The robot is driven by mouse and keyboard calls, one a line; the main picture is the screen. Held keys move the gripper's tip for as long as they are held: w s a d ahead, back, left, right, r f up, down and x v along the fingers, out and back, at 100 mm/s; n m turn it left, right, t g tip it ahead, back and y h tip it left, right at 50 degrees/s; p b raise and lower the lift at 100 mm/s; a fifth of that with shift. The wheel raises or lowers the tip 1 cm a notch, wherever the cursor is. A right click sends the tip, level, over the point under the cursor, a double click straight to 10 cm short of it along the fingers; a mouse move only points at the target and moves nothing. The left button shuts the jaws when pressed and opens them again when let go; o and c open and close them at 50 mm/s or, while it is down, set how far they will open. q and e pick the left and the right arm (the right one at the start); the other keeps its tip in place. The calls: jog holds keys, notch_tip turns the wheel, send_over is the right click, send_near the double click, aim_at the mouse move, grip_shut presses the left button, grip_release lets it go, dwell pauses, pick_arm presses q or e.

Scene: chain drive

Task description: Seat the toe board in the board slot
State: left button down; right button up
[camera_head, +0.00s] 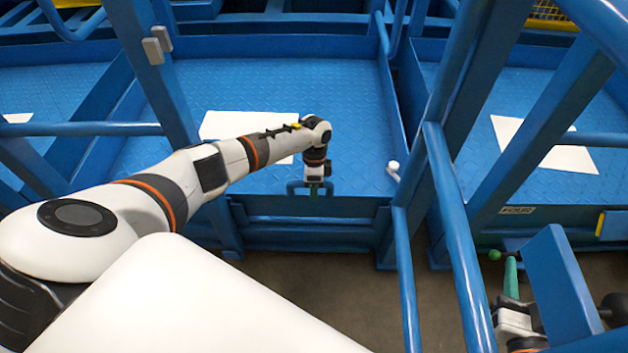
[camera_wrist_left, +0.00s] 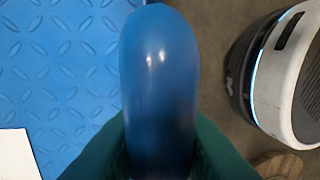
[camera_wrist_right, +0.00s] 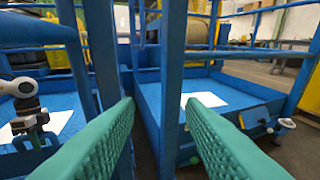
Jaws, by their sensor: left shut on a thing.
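My left gripper (camera_head: 314,190) is shut on a blue rounded handle (camera_head: 293,186) at the front edge of the middle bay. In the left wrist view its dark green fingers (camera_wrist_left: 160,150) press both sides of the blue handle (camera_wrist_left: 160,75). Below it runs a blue upright board (camera_head: 300,209), which looks like the toe board; whether it is seated I cannot tell. The board slot cannot be made out. My right gripper (camera_head: 511,278) is at the lower right, partly hidden by a blue panel. In the right wrist view its green fingers (camera_wrist_right: 160,130) stand apart with nothing between them.
Blue posts and a slanting rail (camera_head: 455,235) stand between my two arms. The bay floor (camera_head: 270,95) is blue tread plate with a white sheet (camera_head: 225,124). A small white knob (camera_head: 393,168) sits at its right edge. A FOUR label (camera_head: 517,210) marks the right bay.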

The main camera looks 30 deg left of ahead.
pick_arm(q)
jog(key=shift+w+f+b, duration=0.15)
jog(key=shift+f+b, duration=0.35)
jog(key=shift+f, duration=0.05)
pick_arm(e)
jog(key=shift+w+a+r+t+y, duration=0.15)
jog(key=shift+a+r+t+y, duration=0.1)
jog(key=shift+r+t, duration=0.5)
jog(key=shift+w+a+r+t+y, duration=0.1)
jog(key=shift+r+t+y, duration=0.25)
jog(key=shift+r, duration=0.65)
